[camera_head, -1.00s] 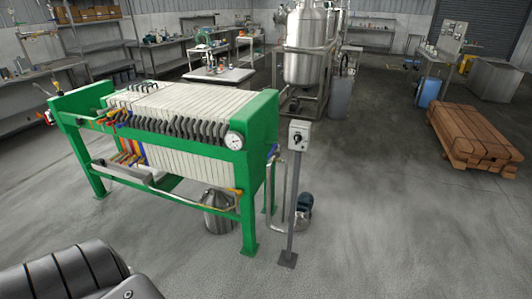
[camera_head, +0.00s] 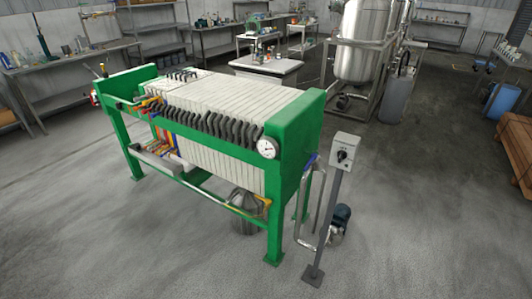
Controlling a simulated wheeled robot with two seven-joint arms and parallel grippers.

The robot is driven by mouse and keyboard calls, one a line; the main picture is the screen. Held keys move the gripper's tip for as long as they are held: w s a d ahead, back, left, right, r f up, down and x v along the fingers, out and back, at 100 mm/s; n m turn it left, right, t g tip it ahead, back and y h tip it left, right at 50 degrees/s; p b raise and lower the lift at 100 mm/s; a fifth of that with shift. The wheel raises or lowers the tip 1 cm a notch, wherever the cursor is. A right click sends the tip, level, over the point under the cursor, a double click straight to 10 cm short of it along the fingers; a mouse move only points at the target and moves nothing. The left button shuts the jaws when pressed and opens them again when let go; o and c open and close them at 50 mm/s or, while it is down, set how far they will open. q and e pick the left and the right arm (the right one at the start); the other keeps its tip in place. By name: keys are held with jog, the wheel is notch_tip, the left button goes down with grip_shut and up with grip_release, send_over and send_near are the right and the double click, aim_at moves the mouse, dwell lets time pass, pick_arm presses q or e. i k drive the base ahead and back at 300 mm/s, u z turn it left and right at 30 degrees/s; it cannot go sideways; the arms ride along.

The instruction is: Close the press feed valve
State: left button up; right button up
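The green-framed filter press (camera_head: 305,125) stands in the middle of the view, with a stack of white plates and a round gauge (camera_head: 267,147) at its near right end. A bent metal pipe (camera_head: 300,215) runs down beside that end. A small blue part (camera_head: 311,160) shows at the pipe's top, partly hidden by the frame; I cannot tell whether it is the feed valve's handle. A yellow part (camera_head: 262,207) sits low on the press. Neither of my grippers is in view.
A grey control box (camera_head: 344,148) on a post (camera_head: 327,220) stands just right of the press, with a dark blue pump (camera_head: 340,218) behind it. A steel tank (camera_head: 365,45) stands behind. Wooden beams (camera_head: 518,150) lie at the right edge. The floor in front is clear.

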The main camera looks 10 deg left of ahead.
aim_at(309, 163)
jog(key=u, duration=0.25)
jog(key=i, duration=1.3)
jog(key=z, duration=1)
jog(key=k, duration=1.35)
jog(key=z, duration=0.4)
jog(key=i, duration=0.85)
jog(key=z, duration=0.2)
